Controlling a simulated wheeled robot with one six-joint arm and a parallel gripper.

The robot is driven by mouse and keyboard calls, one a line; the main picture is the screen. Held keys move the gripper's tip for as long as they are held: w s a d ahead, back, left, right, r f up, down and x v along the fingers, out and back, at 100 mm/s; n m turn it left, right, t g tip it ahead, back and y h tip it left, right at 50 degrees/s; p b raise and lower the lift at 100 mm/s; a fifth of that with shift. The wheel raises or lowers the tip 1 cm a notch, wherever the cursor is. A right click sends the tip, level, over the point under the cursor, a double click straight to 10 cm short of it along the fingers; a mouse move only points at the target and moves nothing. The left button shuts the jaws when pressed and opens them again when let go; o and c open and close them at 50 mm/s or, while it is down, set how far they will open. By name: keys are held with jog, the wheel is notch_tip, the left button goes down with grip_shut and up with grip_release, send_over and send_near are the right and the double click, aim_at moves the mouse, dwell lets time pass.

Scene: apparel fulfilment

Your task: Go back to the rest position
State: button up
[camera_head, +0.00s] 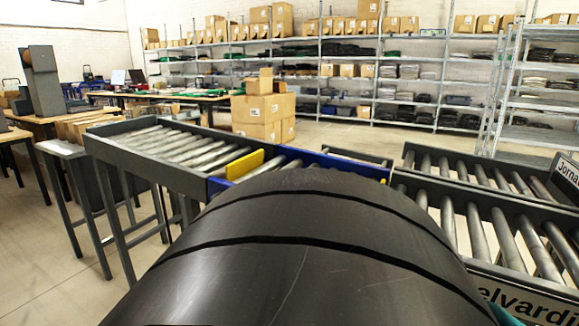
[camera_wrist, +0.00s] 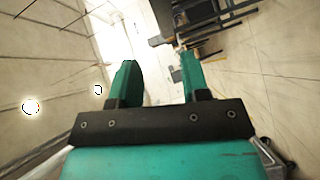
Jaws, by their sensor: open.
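My gripper (camera_wrist: 160,80) shows in the wrist view with its two green fingers apart and nothing between them. Beyond the fingers are a pale floor, a wall and some dark furniture, seen tilted. In the head view a large dark rounded part of my own body fills the lower middle. It hides part of the conveyor behind it, and my gripper does not show there.
A roller conveyor (camera_head: 110,142) with a yellow piece (camera_head: 245,165) runs across the left and middle. More rollers (camera_head: 480,238) lie at the right. Stacked cartons (camera_head: 257,110) stand behind. Shelves (camera_head: 345,87) line the back wall. Floor at left front is clear.

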jog(key=w+d+m+g+h, duration=0.25)
jog(key=d+m+g, duration=0.2)
jog(key=d, duration=0.45)
jog(key=w+d+m+g+h, duration=0.2)
jog(key=d+m+g+h, duration=0.15)
jog(key=d+m, duration=0.4)
jog(key=s+d+r+g+y, duration=0.3)
jog(key=s+d+r+g, duration=0.1)
jog(key=s, duration=0.5)
jog(key=s+d+r+g+y, duration=0.2)
jog(key=s+d+r+g, duration=0.25)
jog(key=s, duration=0.45)
notch_tip(320, 180, up, 18)
jog(key=p, duration=1.7)
jog(key=shift+s+a+p, duration=0.2)
jog(key=shift+s+p, duration=0.05)
jog(key=shift+p, duration=0.05)
jog(key=shift+t, duration=0.25)
jog(key=shift+a, duration=0.1)
